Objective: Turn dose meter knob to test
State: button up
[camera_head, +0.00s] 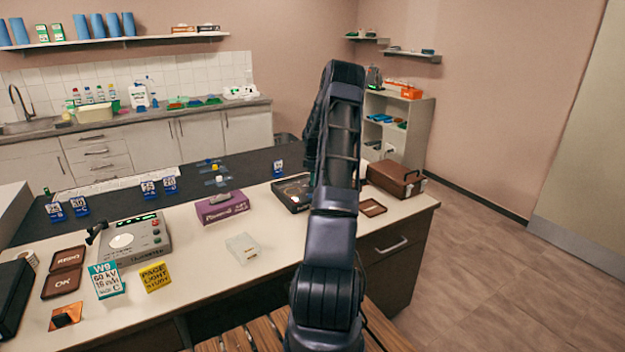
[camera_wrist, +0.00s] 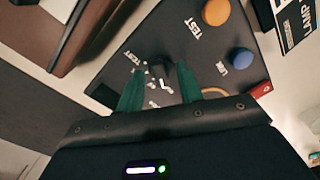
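The dose meter is a black panel that shows in the wrist view (camera_wrist: 205,60) and, partly hidden by my arm, in the head view (camera_head: 286,190). A dark knob (camera_wrist: 168,76) stands on it among short white scale marks. A white TEST label (camera_wrist: 132,58) is left of the knob, and another TEST label (camera_wrist: 193,28) is beside an orange button (camera_wrist: 216,12). My gripper (camera_wrist: 160,78) has its two green fingers apart, one on each side of the knob. The right finger looks close to the knob; I cannot tell whether they touch. In the head view my arm hides the gripper.
A blue button (camera_wrist: 241,61) is on the panel's right. A brown case (camera_head: 395,178) and small brown tray (camera_head: 373,207) lie right of the meter. A purple box (camera_head: 222,206) and clear box (camera_head: 243,247) lie left. The pale counter between them is free.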

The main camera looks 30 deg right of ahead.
grip_shut()
jog(key=shift+m, duration=0.4)
jog(key=m, duration=0.4)
jog(key=shift+m, duration=0.4)
jog(key=m, duration=0.5)
jog(key=shift+a, duration=0.1)
jog(key=m, duration=0.6)
jog(key=shift+m, duration=0.4)
jog(key=m, duration=0.6)
jog(key=shift+m, duration=0.4)
